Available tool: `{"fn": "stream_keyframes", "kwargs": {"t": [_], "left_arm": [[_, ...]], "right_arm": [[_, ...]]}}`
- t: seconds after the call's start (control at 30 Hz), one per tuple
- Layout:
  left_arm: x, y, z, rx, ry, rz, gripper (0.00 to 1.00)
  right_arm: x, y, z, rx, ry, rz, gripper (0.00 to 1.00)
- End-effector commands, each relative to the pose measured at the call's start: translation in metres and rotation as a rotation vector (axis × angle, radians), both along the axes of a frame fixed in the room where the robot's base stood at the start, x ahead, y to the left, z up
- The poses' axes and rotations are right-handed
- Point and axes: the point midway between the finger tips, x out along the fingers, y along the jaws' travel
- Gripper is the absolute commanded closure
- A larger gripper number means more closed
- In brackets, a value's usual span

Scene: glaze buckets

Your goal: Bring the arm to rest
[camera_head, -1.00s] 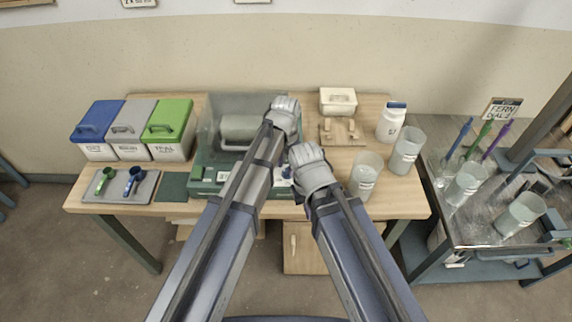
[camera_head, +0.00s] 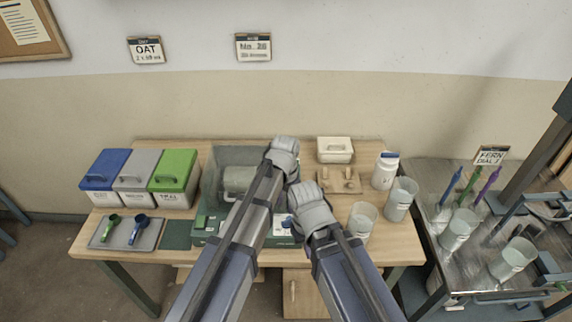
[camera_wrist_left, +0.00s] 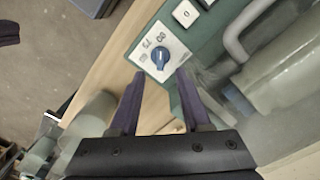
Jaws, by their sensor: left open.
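My left gripper (camera_head: 284,150) is over the machine with the clear hood (camera_head: 228,155) on the wooden table; its wrist hides the fingers in the head view. In the left wrist view its two dark fingers (camera_wrist_left: 160,78) are apart, with nothing between them. A blue dial on a white panel (camera_wrist_left: 158,56) shows just beyond the tips; I cannot tell the distance. My right gripper (camera_head: 310,205) is over the table's front half, right of the machine; its fingers are hidden by the wrist.
Blue, grey and green lidded bins (camera_head: 138,178) and a scoop tray (camera_head: 126,232) stand at left. A white box (camera_head: 335,150), a white jar (camera_head: 386,170) and clear beakers (camera_head: 400,200) stand at right. A metal cart (camera_head: 435,185) with cups adjoins the table's right end.

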Motion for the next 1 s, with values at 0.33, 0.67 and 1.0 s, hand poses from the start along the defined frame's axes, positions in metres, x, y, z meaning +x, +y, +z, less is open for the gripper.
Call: {"fn": "stream_keyframes", "kwargs": {"t": [0.33,0.67,1.0], "left_arm": [[-0.028,0.050,0.000,-0.005,-0.017,0.187,0.53],[-0.082,0.130,0.000,-0.019,-0.051,0.566,0.53],[-0.112,0.150,0.000,-0.015,-0.059,0.723,0.53]], "right_arm": [[0.000,0.000,0.000,0.000,0.000,0.000,1.00],[0.000,0.000,0.000,0.000,0.000,0.000,1.00],[0.000,0.000,0.000,0.000,0.000,0.000,1.00]]}}
